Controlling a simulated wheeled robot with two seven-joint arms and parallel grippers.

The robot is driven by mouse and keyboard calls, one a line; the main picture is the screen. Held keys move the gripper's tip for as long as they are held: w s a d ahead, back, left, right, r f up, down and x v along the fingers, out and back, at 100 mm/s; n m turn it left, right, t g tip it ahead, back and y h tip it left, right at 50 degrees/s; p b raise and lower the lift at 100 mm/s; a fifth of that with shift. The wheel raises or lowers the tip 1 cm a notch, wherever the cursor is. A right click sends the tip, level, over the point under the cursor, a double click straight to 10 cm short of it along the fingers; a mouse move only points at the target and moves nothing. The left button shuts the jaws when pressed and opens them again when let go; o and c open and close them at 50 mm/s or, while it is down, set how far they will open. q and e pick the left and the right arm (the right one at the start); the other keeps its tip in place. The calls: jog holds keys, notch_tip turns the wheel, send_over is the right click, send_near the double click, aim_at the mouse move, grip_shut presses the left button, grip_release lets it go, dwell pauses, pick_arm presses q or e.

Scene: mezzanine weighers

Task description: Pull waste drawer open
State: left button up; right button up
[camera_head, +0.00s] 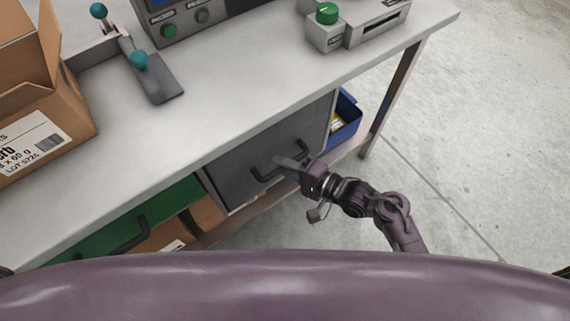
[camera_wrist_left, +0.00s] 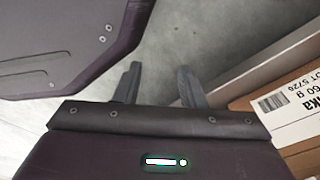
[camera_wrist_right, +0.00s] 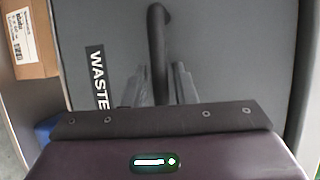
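The waste drawer (camera_head: 235,163) is the grey front under the bench, with a dark bar handle (camera_head: 265,176). It looks closed. My right gripper (camera_head: 284,163) is at this handle. In the right wrist view the drawer front (camera_wrist_right: 230,60) fills most of the picture, with a "WASTE" label (camera_wrist_right: 97,75). The handle (camera_wrist_right: 157,45) runs between the two fingers of the right gripper (camera_wrist_right: 162,84), which stand apart on either side of it with a gap showing. My left gripper (camera_wrist_left: 158,84) is open and empty in its wrist view, and is outside the head view.
A green drawer front (camera_head: 110,232) with its own handle is to the left. A blue bin (camera_head: 348,120) sits on the lower shelf, right of the grey drawer. A cardboard box (camera_head: 40,120) stands on the bench (camera_head: 220,105). A bench leg (camera_head: 388,100) is at the right; floor beyond is clear.

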grip_shut()
jog(key=shift+s, duration=0.1)
